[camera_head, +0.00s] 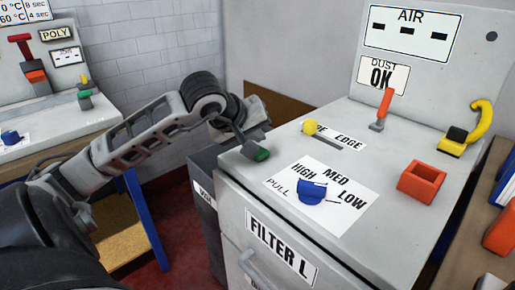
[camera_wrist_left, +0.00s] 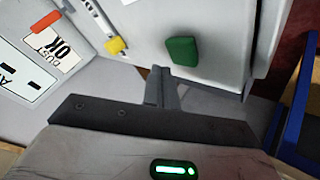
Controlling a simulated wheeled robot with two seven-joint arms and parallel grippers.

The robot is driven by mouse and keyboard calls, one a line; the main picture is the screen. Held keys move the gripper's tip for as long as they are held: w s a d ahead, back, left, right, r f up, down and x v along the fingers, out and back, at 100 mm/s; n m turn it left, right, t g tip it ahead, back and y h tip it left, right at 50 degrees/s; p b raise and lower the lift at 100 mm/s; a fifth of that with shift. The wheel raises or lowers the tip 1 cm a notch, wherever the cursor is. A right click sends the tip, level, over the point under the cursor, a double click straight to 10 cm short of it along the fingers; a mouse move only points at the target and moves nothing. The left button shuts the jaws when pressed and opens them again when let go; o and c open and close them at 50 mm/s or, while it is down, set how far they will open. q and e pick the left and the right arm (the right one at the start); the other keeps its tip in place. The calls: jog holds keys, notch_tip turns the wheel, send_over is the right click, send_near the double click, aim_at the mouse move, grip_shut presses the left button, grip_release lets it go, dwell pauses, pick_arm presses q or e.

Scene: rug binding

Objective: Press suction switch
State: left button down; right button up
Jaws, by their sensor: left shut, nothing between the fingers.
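A green switch (camera_head: 256,153) sits at the left edge of the grey machine's top (camera_head: 237,171). No label shows on it. It also shows in the left wrist view (camera_wrist_left: 182,51). My left gripper (camera_head: 242,142) is over that edge, with its fingers pointing down close beside the switch. In the left wrist view the fingers (camera_wrist_left: 160,77) are together with nothing between them, and the green switch lies just past their tips. I cannot tell whether they touch it. My right gripper is in neither view.
A blue knob (camera_head: 312,191) sits on a HIGH/MED/LOW dial plate. A yellow knob (camera_head: 310,126) is by a slot, with a red-orange lever (camera_head: 383,107), an orange open box (camera_head: 421,182) and a yellow handle (camera_head: 481,120) farther right. A bin (camera_head: 203,203) stands left of the machine.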

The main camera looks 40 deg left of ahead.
pick_arm(q)
notch_tip(320, 180, up, 6)
jog(key=shift+f+p, duration=0.25)
jog(key=shift+p, duration=0.85)
jog(key=shift+f, duration=0.1)
